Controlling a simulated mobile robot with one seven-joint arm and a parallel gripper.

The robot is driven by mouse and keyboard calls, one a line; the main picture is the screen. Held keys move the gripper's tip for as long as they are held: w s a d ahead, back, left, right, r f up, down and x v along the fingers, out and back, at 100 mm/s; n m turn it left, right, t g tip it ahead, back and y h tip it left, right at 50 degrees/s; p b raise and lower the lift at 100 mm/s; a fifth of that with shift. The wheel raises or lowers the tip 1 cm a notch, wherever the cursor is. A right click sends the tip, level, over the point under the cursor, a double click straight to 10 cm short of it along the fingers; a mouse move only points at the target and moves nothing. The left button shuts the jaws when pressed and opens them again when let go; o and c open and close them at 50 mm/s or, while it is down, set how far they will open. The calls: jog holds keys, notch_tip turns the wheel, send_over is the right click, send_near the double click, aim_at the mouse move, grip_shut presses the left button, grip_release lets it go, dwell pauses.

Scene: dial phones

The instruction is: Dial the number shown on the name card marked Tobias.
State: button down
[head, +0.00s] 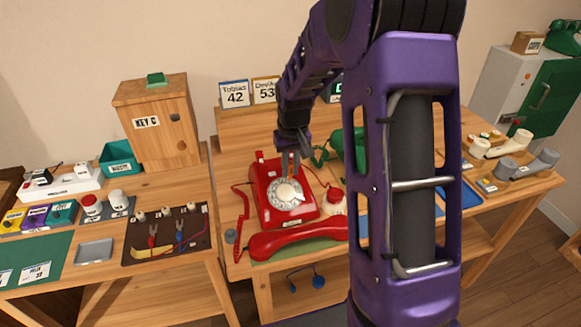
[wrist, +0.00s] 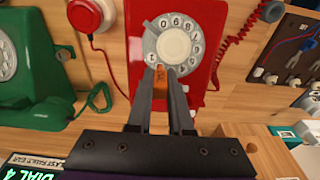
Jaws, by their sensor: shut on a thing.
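The name card marked Tobias (head: 235,94) stands on the back ledge and reads 42. The red phone (head: 266,172) sits on the middle table, with its pale rotary dial (head: 285,193) facing up. It also shows in the wrist view (wrist: 199,9), with its dial there (wrist: 173,44). The red handset (head: 298,239) lies off the phone, in front of it. My gripper (head: 291,158) is shut on an orange dialling stick (wrist: 162,79), which points at the dial's rim near the finger holes. I cannot tell whether its tip touches the dial.
A second card (head: 264,90) reading 53 stands beside Tobias's. A green phone (wrist: 35,70) is close to the red one. A red-and-white round button (head: 333,202) sits right of the red phone. A wooden key box (head: 160,125) and tools crowd the left table.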

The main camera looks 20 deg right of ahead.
jog(key=shift+w+f, duration=0.2)
jog(key=shift+f, duration=0.2)
dwell(0.5)
dwell(0.3)
jog(key=shift+s+d+f+b, duration=0.2)
jog(key=shift+s+d+b, duration=0.2)
jog(key=shift+d, duration=0.1)
jog(key=shift+s+d+f, duration=0.2)
jog(key=shift+s+d, duration=0.1)
jog(key=shift+s, duration=0.2)
